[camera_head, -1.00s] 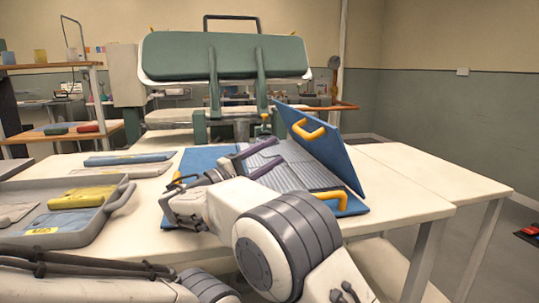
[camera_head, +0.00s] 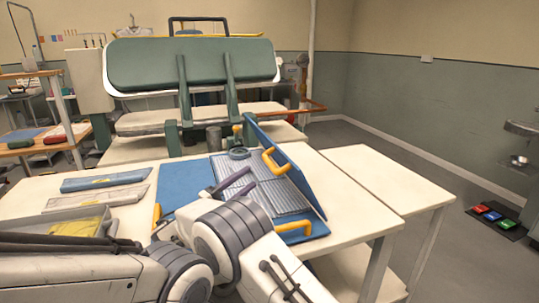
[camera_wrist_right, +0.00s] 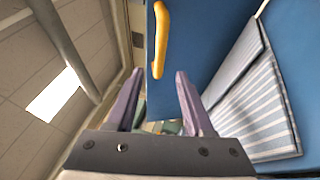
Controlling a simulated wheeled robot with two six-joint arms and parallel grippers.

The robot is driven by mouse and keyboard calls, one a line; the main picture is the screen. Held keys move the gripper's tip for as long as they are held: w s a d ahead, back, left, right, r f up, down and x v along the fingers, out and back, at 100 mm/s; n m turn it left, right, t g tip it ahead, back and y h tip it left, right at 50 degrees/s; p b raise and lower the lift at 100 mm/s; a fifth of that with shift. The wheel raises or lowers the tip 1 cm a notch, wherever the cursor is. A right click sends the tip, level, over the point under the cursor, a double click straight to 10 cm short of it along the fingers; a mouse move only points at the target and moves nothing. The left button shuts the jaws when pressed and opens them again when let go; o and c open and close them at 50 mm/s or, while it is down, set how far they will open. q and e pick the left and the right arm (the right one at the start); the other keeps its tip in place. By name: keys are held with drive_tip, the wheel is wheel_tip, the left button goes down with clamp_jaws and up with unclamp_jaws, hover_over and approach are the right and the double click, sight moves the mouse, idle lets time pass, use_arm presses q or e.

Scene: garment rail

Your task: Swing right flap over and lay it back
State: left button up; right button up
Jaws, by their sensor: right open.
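The blue folding board lies on the white table, its left panel (camera_head: 185,184) flat. A grey striped garment (camera_head: 283,197) lies folded on the board. My right gripper (camera_head: 252,176) is over the board, left of the flap, its purple fingers apart and empty. In the right wrist view the open fingers (camera_wrist_right: 159,76) point at the flap (camera_wrist_right: 205,45), the handle (camera_wrist_right: 159,38) lying ahead between them; contact is not visible. My left gripper is out of view.
A green-topped press (camera_head: 190,62) stands behind the table. Folded cloths (camera_head: 105,180) and a grey tray (camera_head: 60,215) are at left. A bare white side table (camera_head: 385,178) is at right. A pedal with coloured buttons (camera_head: 488,214) is on the floor.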

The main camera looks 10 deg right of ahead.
sight(270, 160)
drive_tip(key=p+x, duration=0.1)
drive_tip(key=x, duration=0.8)
drive_tip(key=shift+w+d, duration=0.15)
drive_tip(key=shift+d, duration=0.05)
clamp_jaws()
idle(1.1)
